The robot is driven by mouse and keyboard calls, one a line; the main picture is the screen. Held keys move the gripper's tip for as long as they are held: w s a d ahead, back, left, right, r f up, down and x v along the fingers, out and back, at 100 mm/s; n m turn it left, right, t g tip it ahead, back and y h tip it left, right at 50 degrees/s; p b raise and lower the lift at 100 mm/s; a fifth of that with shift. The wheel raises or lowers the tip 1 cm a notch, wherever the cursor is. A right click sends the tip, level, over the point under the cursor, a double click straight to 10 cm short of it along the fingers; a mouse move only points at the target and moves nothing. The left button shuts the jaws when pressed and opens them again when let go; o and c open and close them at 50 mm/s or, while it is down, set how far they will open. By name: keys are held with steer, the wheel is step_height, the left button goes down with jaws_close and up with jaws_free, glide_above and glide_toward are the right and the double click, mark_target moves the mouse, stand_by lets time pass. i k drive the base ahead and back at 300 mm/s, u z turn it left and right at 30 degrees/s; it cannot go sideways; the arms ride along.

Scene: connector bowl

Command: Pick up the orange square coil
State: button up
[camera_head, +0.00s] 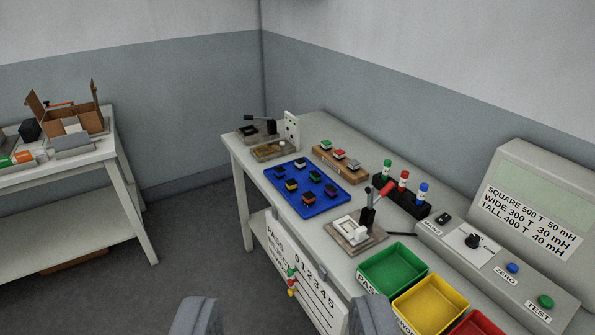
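A blue tray (327,205) lies on the workbench and holds several small dark-topped coils in two rows. The coils differ in colour at their sides. One with a yellow-orange band (291,185) sits in the near-left row, and a reddish one (309,198) sits at the tray's front. At this size I cannot tell for sure which is the orange square coil. My gripper (284,317) shows as two grey fingers at the bottom edge, wide apart with nothing between them. It is well short of the bench and the tray.
A lever fixture (345,243) stands right of the tray. Green (392,270), yellow (432,303) and red bins line the bench front. A tester console (490,255), coloured-top posts and a wooden block (337,163) stand behind. Another table (70,165) is at left, with open floor between.

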mark_target(307, 196)
steer(key=u, duration=0.5)
steer(key=k, duration=1.25)
steer(key=u, duration=0.95)
steer(key=i, duration=3.25)
steer(key=z, duration=0.95)
steer(key=i, duration=1.05)
steer(key=z, duration=1.1)
steer(key=i, duration=0.65)
steer(key=z, duration=0.35)
